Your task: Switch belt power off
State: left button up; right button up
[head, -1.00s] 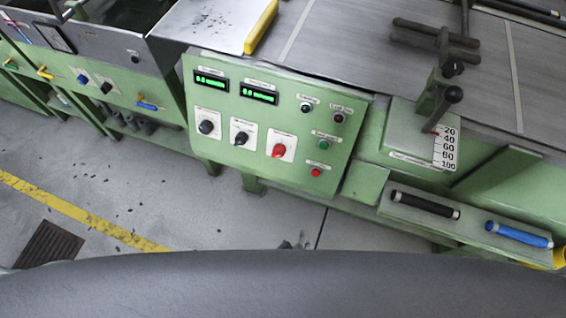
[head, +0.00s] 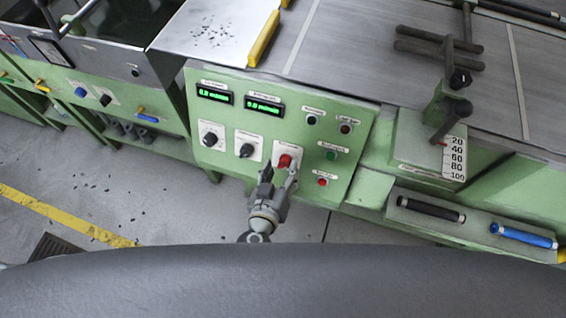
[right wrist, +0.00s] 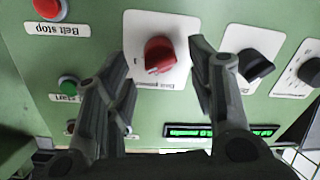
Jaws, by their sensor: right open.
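The red rotary switch (head: 285,160) sits on a white plate on the green control panel (head: 215,160). My right gripper (head: 279,175) is just below it in the head view, fingers pointing at it. In the right wrist view the red knob (right wrist: 159,55) lies between and beyond the two open fingertips of my right gripper (right wrist: 163,62), with no clear contact. The label under the knob is partly blurred and hidden by a finger. The left gripper is not in view.
Two black rotary knobs (head: 245,150) sit left of the red switch. A green button (head: 330,155) and a red button (head: 322,182), labelled Belt stop in the right wrist view (right wrist: 47,8), are on the right. Two green displays (head: 264,106) are above. Black and blue handles (head: 522,236) lie further right.

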aim_at(284, 163)
jog(key=shift+x, duration=1.35)
jog(key=shift+c, duration=0.8)
jog(key=shift+a, duration=0.1)
jog(key=c, duration=0.9)
jog(key=shift+o, duration=0.2)
